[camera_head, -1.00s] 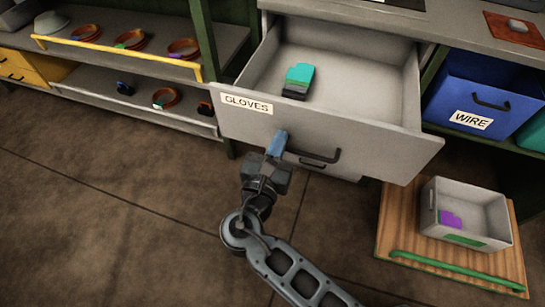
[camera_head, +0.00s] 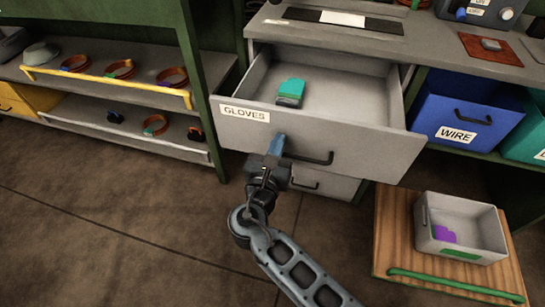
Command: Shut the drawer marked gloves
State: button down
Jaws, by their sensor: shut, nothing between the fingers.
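My gripper (camera_head: 279,143) is shut and empty. Its blue fingertips are at the drawer front, just left of the handle; they look to be touching the front, but I cannot tell for certain. The fingers hide a small part of the front.
A blue bin marked WIRE (camera_head: 465,118) sits right of the drawer. Below right, a wooden board (camera_head: 395,235) with a green rail carries a grey box (camera_head: 460,230). Shelves with orange rings (camera_head: 120,69) stand at left. The floor in front is clear.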

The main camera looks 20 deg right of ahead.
jog(key=b+x, duration=0.7)
jog(key=x, duration=1.8)
jog(key=shift+f, duration=0.2)
jog(key=shift+w+d, duration=0.4)
jog(key=shift+w, duration=0.15)
jog(key=shift+w+d+r+b, duration=0.15)
jog(key=shift+w+r+b, duration=0.05)
jog(key=shift+r+b, duration=0.1)
jog(key=shift+d+r, duration=0.1)
jog(key=shift+d, duration=0.05)
